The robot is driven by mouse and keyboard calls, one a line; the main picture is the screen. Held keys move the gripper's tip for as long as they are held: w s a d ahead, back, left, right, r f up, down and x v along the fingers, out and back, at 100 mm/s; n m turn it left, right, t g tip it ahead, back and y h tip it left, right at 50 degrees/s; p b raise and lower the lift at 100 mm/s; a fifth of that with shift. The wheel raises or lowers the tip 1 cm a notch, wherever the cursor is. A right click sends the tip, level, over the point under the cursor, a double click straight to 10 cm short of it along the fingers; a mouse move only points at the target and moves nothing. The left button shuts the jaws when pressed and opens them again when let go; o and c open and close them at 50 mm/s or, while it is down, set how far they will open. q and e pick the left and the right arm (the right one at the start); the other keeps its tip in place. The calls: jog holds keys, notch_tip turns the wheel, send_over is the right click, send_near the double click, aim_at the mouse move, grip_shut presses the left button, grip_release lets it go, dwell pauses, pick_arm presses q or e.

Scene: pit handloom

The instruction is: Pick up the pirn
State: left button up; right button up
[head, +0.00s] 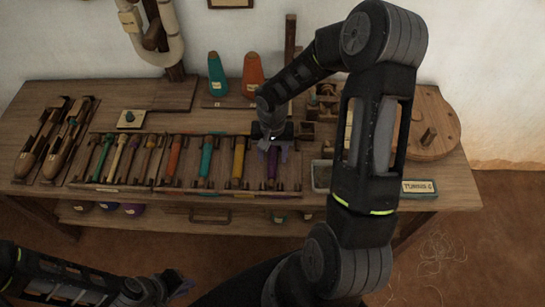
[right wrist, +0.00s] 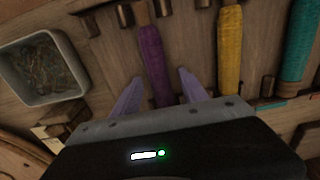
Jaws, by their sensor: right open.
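Several pirns wound with coloured thread lie in a row on the wooden rack of the bench. They include an orange pirn (head: 174,155), a teal pirn (head: 206,157), a yellow pirn (head: 239,158) and a purple pirn (head: 272,165). My right gripper (head: 273,148) is over the purple pirn. In the right wrist view its open fingers (right wrist: 156,88) stand on either side of the purple pirn (right wrist: 155,62), with gaps to it. The yellow pirn (right wrist: 230,50) and the teal pirn (right wrist: 298,40) lie to the right there. My left gripper (head: 178,287) is low, in front of the bench, its jaws unclear.
A grey tray of scraps (right wrist: 42,68) lies left of the purple pirn in the wrist view. Wooden shuttles (head: 55,137) lie at the far left. A round wooden piece (head: 432,122) is at the right.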

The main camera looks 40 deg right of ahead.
jog(key=shift+c, duration=0.3)
grip_shut()
dwell(0.3)
